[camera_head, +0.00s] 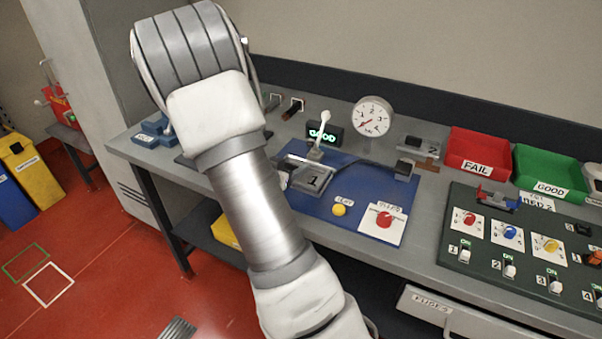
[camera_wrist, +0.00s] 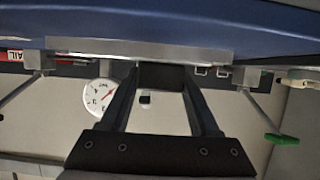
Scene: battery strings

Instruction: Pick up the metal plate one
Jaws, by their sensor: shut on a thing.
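Metal plate one (camera_head: 313,178) shows as a grey piece marked "1" on the blue board (camera_head: 345,222), partly hidden by my forearm. In the wrist view, which looks upside down, a thin silver plate edge (camera_wrist: 110,46) runs along the blue surface. My gripper (camera_wrist: 163,78) has its dark fingers closed around a black block against that plate, which looks like its handle. I cannot tell whether the plate touches the board. In the head view my gripper is hidden behind my arm.
Grey clamp-like posts (camera_wrist: 40,60) flank the plate, and a green-tipped lever (camera_wrist: 281,138) is at one side. A round gauge (camera_head: 373,116) and a lit "GOOD" display (camera_head: 325,134) stand behind. Red FAIL (camera_head: 478,153) and green GOOD (camera_head: 548,173) bins are right.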

